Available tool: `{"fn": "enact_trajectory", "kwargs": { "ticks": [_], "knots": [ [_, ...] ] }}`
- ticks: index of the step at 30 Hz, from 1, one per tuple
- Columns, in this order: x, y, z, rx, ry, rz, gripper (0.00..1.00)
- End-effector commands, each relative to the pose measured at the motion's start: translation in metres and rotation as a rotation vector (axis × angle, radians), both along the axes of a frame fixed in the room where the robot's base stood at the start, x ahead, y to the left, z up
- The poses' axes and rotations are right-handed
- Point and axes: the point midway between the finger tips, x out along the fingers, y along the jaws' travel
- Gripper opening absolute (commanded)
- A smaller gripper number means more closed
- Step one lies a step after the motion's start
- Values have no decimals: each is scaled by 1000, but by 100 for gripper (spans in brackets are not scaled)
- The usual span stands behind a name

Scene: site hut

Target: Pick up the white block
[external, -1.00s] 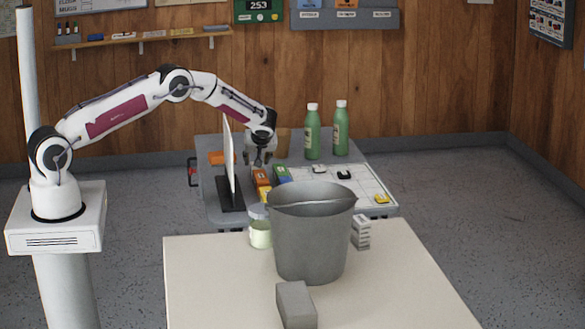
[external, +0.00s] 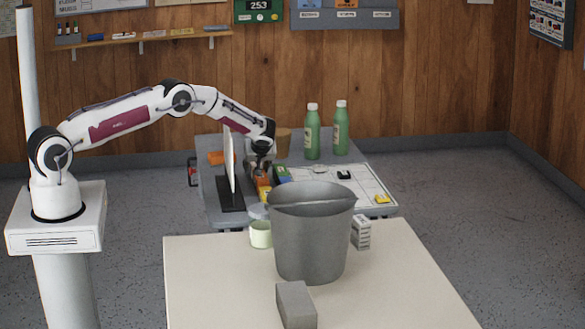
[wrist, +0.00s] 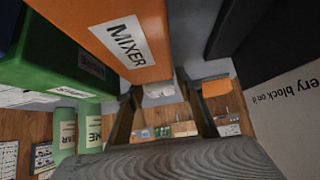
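In the external view my gripper (external: 260,173) is low over the far table, beside the row of coloured blocks. In the wrist view my fingers (wrist: 159,85) stand apart. A small pale thing (wrist: 158,91) shows in the gap between them; I cannot tell whether it is the white block or whether a finger touches it. In the external view a small whitish piece (external: 318,169) lies on the white board, right of my gripper. I cannot tell whether it is a block.
The orange MIXER block (wrist: 128,38) and a green block (wrist: 65,75) are close to my fingers. A thin upright panel (external: 229,160) stands just left of my gripper. Two green bottles (external: 312,132) (external: 340,128) stand behind. A grey bucket (external: 312,240) stands on the near table.

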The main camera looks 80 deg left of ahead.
Motion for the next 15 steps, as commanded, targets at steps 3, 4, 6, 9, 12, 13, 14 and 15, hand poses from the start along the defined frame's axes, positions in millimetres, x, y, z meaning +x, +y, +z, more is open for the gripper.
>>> {"fn": "enact_trajectory", "kwargs": {
  "ticks": [3,4,6,9,12,13,14,15],
  "knots": [
    [0,0,0,0,0,0,36],
    [0,0,0,0,0,0,36],
    [0,0,0,0,0,0,36],
    [0,0,0,0,0,0,36],
    [0,0,0,0,0,0,15],
    [0,0,0,0,0,0,8],
    [0,0,0,0,0,0,5],
    [0,0,0,0,0,0,5]
  ]
}}
